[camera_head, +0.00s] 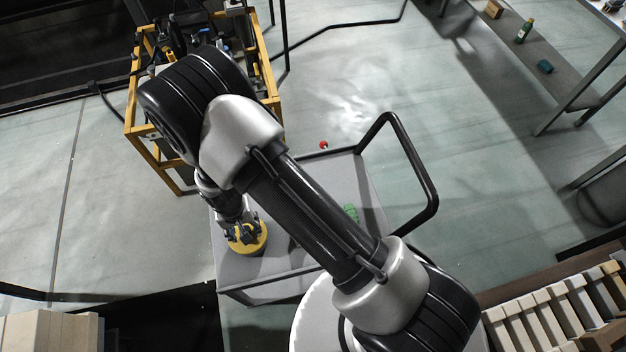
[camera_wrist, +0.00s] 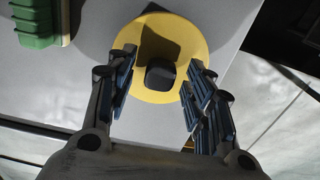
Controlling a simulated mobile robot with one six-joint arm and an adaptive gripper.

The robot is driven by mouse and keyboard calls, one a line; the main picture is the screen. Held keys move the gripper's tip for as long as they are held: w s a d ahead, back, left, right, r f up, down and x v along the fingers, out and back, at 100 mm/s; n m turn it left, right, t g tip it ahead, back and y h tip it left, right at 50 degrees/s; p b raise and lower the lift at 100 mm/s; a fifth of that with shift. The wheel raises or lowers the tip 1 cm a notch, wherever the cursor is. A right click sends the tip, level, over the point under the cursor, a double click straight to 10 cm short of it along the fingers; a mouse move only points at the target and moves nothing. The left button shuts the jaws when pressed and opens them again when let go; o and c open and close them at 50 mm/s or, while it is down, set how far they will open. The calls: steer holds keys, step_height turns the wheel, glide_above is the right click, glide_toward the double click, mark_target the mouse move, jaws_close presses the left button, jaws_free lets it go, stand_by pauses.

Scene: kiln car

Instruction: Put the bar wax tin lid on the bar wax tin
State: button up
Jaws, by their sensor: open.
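A round yellow disc with a dark raised knob at its middle, which looks like the bar wax tin lid (camera_wrist: 187,38), lies at the cart's front left. It also shows in the head view (camera_head: 258,245), partly under my gripper (camera_head: 243,231). In the wrist view my gripper (camera_wrist: 160,76) is open, its fingers on either side of the dark knob, with nothing held. I cannot tell whether they touch the disc. I cannot make out a separate bar wax tin; my arm hides part of the cart top.
The grey cart (camera_head: 232,268) has a black handle (camera_head: 432,185) at right. A green object (camera_head: 351,212) lies on it beside my arm; a green block (camera_wrist: 36,22) shows in the wrist view. A red ball-like thing (camera_head: 323,145) is at the far edge. A yellow frame (camera_head: 158,158) stands behind.

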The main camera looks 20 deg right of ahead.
steer(key=shift+r, duration=0.2)
steer(key=shift+r+p, duration=2.7)
steer(key=shift+r, duration=1.15)
steer(key=shift+r, duration=0.1)
step_height(320, 180, up, 12)
